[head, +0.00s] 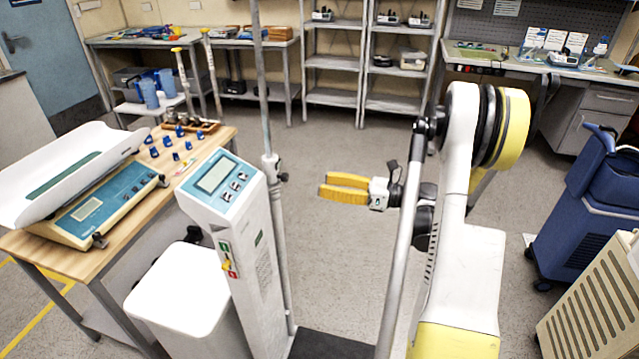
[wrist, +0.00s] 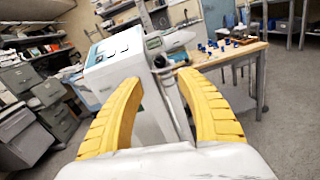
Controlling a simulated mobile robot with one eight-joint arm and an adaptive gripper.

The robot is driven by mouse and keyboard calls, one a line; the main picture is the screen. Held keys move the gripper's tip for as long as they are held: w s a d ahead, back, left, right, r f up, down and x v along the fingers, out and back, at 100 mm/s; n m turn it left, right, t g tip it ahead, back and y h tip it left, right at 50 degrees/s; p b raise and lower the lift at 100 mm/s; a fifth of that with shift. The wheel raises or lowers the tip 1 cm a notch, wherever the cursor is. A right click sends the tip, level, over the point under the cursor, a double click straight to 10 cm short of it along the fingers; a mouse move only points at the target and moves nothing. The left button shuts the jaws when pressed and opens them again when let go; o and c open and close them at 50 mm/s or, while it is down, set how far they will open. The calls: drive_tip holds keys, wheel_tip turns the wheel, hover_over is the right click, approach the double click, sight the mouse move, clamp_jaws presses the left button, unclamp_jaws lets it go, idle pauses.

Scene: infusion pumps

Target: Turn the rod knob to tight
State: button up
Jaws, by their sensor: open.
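A small black rod knob (head: 284,177) sits on a clamp around the grey upright rod (head: 264,110) beside the white scale column (head: 235,215). In the wrist view the knob (wrist: 160,62) lies just beyond and between my fingertips. My gripper (head: 325,185) has yellow fingers that are open and empty, to the right of the rod and apart from the knob. The gripper also shows in the wrist view (wrist: 160,78). I cannot read from the frames whether the knob is tight or loose.
A wooden table (head: 205,150) with a baby scale (head: 95,205) and several blue knobs stands left. A white bin (head: 190,300) is below the scale head. A blue cart (head: 590,205) stands right. Open floor lies behind my gripper, before the shelves (head: 333,63).

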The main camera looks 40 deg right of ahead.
sight(288, 178)
drive_tip(key=w+a+n+b, duration=0.1)
drive_tip(key=w+a, duration=0.1)
drive_tip(key=w, duration=0.1)
drive_tip(key=w+a+n+b, duration=0.1)
drive_tip(key=w+a+n, duration=0.1)
drive_tip(key=w+a, duration=0.1)
drive_tip(key=w+a+n+b, duration=0.1)
drive_tip(key=w+a, duration=0.1)
drive_tip(key=w, duration=0.1)
drive_tip(key=shift+w+a+n+b, duration=0.3)
drive_tip(key=shift+w+a+b, duration=0.05)
clamp_jaws()
